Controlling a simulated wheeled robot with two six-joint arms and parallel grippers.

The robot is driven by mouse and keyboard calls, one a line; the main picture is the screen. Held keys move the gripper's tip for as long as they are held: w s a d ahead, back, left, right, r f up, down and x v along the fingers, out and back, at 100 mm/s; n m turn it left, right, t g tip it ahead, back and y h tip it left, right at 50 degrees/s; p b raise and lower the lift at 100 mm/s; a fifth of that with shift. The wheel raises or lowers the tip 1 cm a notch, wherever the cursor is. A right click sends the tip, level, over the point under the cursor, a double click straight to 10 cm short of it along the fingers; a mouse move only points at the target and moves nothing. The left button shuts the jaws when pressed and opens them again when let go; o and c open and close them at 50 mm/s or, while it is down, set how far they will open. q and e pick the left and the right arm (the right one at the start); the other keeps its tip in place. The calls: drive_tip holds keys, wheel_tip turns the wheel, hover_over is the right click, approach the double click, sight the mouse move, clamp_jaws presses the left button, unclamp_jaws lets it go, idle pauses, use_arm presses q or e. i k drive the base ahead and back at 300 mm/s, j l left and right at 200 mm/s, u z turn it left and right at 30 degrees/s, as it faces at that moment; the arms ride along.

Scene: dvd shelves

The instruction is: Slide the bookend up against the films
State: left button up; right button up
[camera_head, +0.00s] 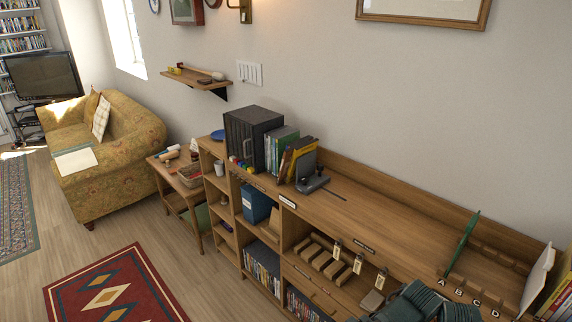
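The grey bookend (307,165) stands on top of the long wooden shelf unit, with its upright plate close to the right end of the films. Its flat base (312,184) lies on the shelf top. The films (282,146) form a row of green, dark and yellow cases. The cases at the right end, including a yellow one (294,157), lean over towards the bookend. I cannot tell whether the bookend touches them.
A dark cabinet-like box (250,134) stands left of the films. A green upright panel (461,241) stands farther right. Dark teal ribbed objects (425,303) fill the bottom right.

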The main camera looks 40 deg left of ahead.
sight(306, 164)
drive_tip(key=u, duration=1.2)
drive_tip(key=i+j+z, duration=0.1)
drive_tip(key=z, duration=0.35)
drive_tip(key=j+z, duration=0.25)
drive_tip(key=z, duration=0.15)
drive_tip(key=i+j+z, duration=0.15)
drive_tip(key=j+z, duration=0.15)
drive_tip(key=j, duration=0.6)
drive_tip(key=j+z, duration=0.3)
drive_tip(key=j, duration=2.3)
drive_tip(key=k+l, duration=0.2)
drive_tip(key=k, duration=0.25)
drive_tip(key=z, duration=0.05)
